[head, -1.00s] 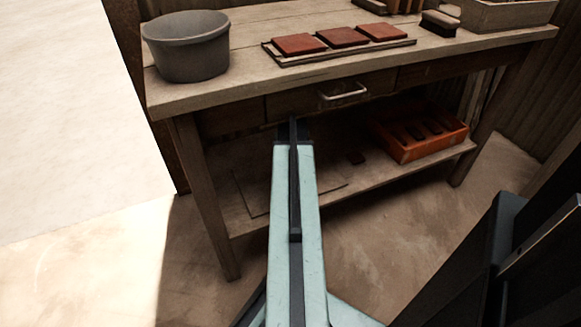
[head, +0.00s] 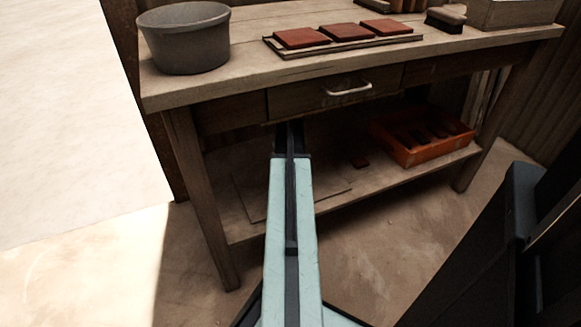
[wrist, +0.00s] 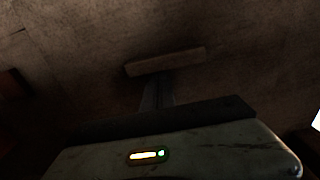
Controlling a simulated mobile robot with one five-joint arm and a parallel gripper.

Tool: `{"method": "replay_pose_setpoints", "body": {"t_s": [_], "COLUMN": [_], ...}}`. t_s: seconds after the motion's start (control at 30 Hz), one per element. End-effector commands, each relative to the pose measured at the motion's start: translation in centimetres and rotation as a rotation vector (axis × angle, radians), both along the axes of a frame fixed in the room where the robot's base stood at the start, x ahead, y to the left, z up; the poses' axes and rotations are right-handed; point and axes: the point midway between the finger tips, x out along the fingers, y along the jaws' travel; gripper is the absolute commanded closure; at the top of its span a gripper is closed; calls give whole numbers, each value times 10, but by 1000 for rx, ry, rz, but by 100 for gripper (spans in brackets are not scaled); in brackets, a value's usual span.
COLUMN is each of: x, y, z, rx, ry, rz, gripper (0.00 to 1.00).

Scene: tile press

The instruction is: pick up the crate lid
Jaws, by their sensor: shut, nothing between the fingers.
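A thin flat panel, which looks like the crate lid (head: 243,190), lies on the lower shelf at left in the head view. My arm covers its middle. In the dim wrist view, a pale wooden bar (wrist: 165,62), which looks like its handle, crosses above a flat brown surface with a panel corner at upper left. My gripper (wrist: 158,93) is shut and empty, with its dark fingers just below the bar in the picture. I cannot tell whether they touch it. In the head view the gripper is hidden under the bench, behind my arm.
An orange crate (head: 446,151) with dark things in it stands right on the lower shelf (head: 330,203). Above are a drawer with a pale handle (head: 348,91), a grey tub (head: 186,50) and red tiles (head: 346,32). A bench leg (head: 200,200) stands at left.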

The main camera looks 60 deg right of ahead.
Motion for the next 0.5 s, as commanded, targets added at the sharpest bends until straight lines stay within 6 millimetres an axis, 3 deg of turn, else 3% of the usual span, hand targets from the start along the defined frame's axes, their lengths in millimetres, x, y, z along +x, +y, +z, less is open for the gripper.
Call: {"method": "replay_pose_setpoints", "body": {"t_s": [0.17, 0.5], "x": [-15, -80], "y": [12, 59], "z": [0, 0], "rx": [0, 1], "ry": [0, 1], "rz": [-1, -4], "gripper": [100, 100]}}
